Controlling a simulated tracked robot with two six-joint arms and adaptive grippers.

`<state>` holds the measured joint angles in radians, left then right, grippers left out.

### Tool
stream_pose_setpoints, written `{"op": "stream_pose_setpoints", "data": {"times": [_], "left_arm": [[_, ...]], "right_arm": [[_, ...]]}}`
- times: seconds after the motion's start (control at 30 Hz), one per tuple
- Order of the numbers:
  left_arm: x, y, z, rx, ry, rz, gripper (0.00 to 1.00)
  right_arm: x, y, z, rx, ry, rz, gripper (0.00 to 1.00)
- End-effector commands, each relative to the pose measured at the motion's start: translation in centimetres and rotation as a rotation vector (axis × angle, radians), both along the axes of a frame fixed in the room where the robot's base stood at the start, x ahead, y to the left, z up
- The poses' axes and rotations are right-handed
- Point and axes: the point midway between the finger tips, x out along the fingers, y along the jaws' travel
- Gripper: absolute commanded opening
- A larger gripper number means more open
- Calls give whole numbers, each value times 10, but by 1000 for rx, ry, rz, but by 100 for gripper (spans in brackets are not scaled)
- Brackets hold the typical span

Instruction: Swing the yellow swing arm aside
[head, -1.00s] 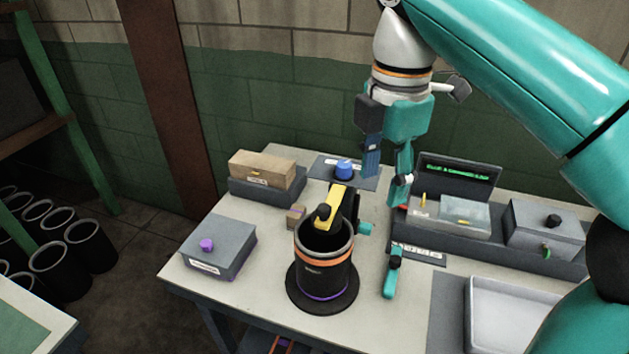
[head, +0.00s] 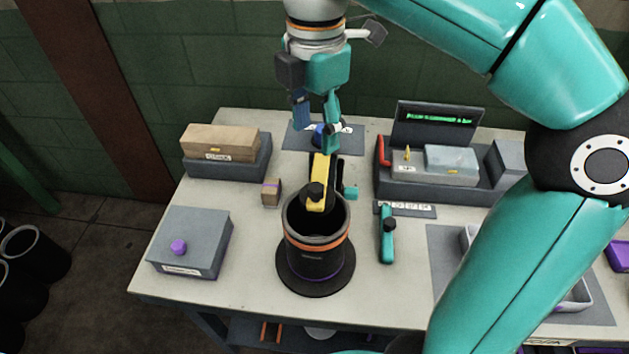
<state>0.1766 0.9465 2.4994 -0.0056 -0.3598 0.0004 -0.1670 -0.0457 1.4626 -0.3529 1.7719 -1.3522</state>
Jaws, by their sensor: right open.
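The yellow swing arm (head: 321,180) reaches from the back of a dark cylinder (head: 315,262) over its open top. A black knob (head: 315,192) sits on the swing arm's near end, above the cylinder's mouth. The cylinder has an orange band and stands on a round black base. My right gripper (head: 317,142) points down behind and above the swing arm, open and empty, one finger blue and one teal. In the picture it overlaps a blue knob on a dark mat; I cannot tell the gap in depth. My left gripper is not in view.
A grey box with a purple knob (head: 178,247) stands left, and a wooden block on a grey tray (head: 220,143) behind it. A small brown block (head: 271,192) and a teal-handled tool (head: 387,240) flank the cylinder. A grey console (head: 436,122) stands back right.

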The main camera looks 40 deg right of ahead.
Motion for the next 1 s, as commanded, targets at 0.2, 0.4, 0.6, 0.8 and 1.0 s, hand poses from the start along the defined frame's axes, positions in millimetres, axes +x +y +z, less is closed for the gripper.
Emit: {"op": "stream_pose_setpoints", "data": {"times": [0.2, 0.4, 0.6, 0.8, 1.0], "left_arm": [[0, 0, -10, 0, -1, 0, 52], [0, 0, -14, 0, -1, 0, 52], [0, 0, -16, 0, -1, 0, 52], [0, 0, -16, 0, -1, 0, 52], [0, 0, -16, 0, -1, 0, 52]], "right_arm": [[-1, 0, -52, 0, 5, -1, 55], [-1, 0, -90, 1, 5, 0, 55], [0, 0, -114, 1, 2, 1, 55], [0, 1, -121, 1, 0, 2, 55], [1, 1, -121, 1, 0, 3, 55]]}}
